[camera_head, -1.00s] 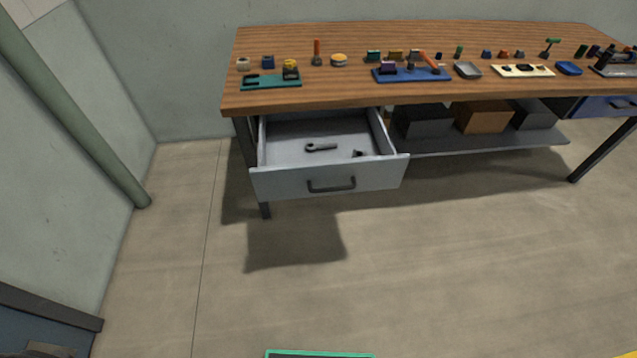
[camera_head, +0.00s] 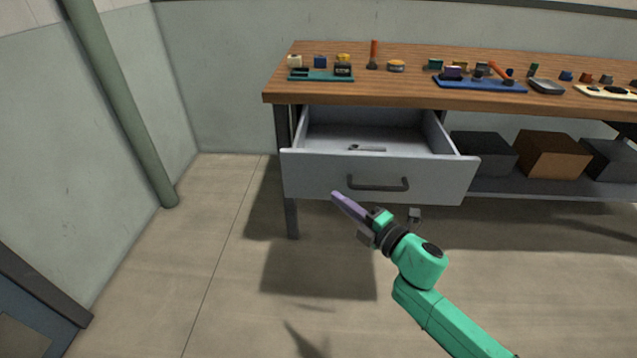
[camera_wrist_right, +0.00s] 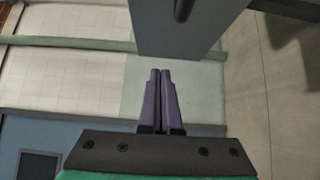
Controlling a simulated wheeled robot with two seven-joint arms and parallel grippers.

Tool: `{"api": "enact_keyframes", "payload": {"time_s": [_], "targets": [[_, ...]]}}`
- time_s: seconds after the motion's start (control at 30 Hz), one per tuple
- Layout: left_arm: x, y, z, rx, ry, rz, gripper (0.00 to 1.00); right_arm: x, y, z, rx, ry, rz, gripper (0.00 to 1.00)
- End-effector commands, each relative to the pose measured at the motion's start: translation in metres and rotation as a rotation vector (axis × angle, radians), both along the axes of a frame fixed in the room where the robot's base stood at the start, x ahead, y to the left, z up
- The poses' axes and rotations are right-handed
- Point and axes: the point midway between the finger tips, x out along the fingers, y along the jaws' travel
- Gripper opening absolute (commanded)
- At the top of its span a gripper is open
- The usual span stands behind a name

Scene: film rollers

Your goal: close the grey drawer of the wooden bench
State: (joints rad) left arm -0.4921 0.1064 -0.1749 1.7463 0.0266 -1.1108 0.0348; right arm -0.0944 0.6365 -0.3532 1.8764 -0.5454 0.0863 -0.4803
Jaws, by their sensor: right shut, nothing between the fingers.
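The grey drawer (camera_head: 322,180) of the wooden bench (camera_head: 390,92) stands pulled out under the left end of the top. Its dark handle (camera_head: 378,184) is on the front panel, and a small grey tool (camera_head: 366,148) lies inside. My right gripper (camera_head: 335,196) has its purple fingers shut and empty, in front of the drawer and just below and left of the handle in the head view. In the right wrist view the shut fingers (camera_wrist_right: 160,75) point toward the grey drawer front (camera_wrist_right: 180,35), apart from it as far as I can tell. My left gripper is not in view.
Dark and orange boxes (camera_head: 552,155) sit on a lower shelf right of the drawer. Small parts and a blue tray (camera_head: 480,86) cover the bench top. A green pipe (camera_head: 118,100) runs along the left wall. The floor before the drawer is clear.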

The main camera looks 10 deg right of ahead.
Motion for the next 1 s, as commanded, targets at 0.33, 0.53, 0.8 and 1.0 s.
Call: {"api": "enact_keyframes", "payload": {"time_s": [0.33, 0.53, 0.8, 1.0], "targets": [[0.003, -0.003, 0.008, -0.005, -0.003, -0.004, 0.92, 0.067, 0.022, 0.000, -0.002, -0.001, -0.004, 0.00], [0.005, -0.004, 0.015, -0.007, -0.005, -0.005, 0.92, 0.085, 0.018, -0.001, 0.001, 0.002, -0.002, 0.00], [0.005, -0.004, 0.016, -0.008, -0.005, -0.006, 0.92, 0.086, 0.017, 0.000, 0.003, 0.003, -0.002, 0.00], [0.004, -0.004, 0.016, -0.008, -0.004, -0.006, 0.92, 0.086, 0.014, -0.001, 0.003, 0.003, -0.002, 0.00]]}}
